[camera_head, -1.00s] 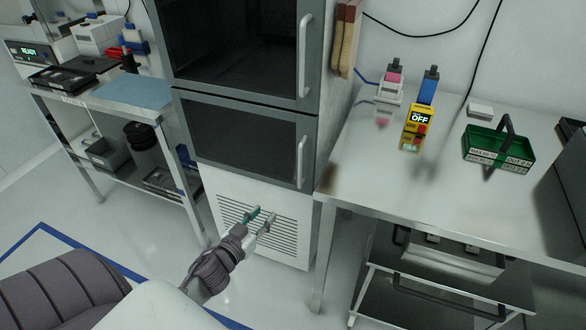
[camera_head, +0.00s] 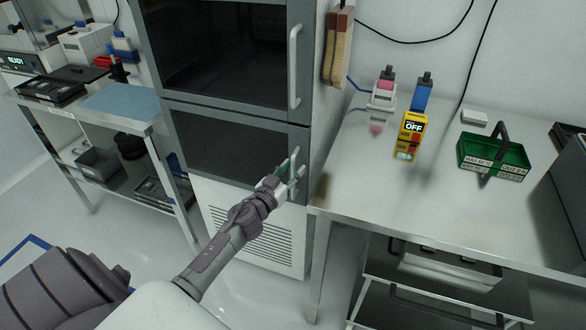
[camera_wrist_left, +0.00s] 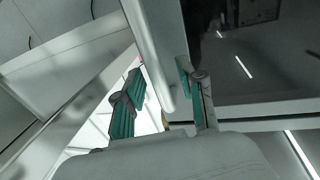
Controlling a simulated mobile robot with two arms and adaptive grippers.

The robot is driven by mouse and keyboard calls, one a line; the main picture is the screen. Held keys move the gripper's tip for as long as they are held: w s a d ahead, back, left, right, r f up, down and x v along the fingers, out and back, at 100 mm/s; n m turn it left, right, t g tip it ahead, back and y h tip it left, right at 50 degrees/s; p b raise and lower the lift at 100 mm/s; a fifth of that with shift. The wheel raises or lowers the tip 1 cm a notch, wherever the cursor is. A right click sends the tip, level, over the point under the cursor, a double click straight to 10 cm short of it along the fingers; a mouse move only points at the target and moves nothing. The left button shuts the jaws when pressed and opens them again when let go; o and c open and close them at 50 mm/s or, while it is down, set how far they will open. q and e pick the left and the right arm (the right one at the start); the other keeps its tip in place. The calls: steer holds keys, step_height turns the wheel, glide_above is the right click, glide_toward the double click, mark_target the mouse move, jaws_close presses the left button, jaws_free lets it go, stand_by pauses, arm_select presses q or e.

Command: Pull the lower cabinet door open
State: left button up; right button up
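The lower cabinet door (camera_head: 222,143) is shut, with a dark window in a grey frame. Its upright light handle (camera_head: 296,152) is on the door's right side. My left gripper (camera_head: 291,168) is at this handle, its two fingers apart. In the left wrist view the green-padded fingers (camera_wrist_left: 162,75) are open, with a pale bar, apparently the handle (camera_wrist_left: 163,60), running between them. Whether either finger touches it I cannot tell. The gripper partly hides the handle in the head view. My right gripper is not in view.
The upper door (camera_head: 215,50) is shut, with its own handle (camera_head: 295,65). A steel table (camera_head: 375,195) stands close on the right, holding a green crate (camera_head: 490,160) and a yellow device (camera_head: 411,130). A bench (camera_head: 150,112) stands on the left. Open floor lies in front.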

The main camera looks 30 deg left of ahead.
arm_select(q)
steer(key=shift+w, duration=0.35)
jaws_close()
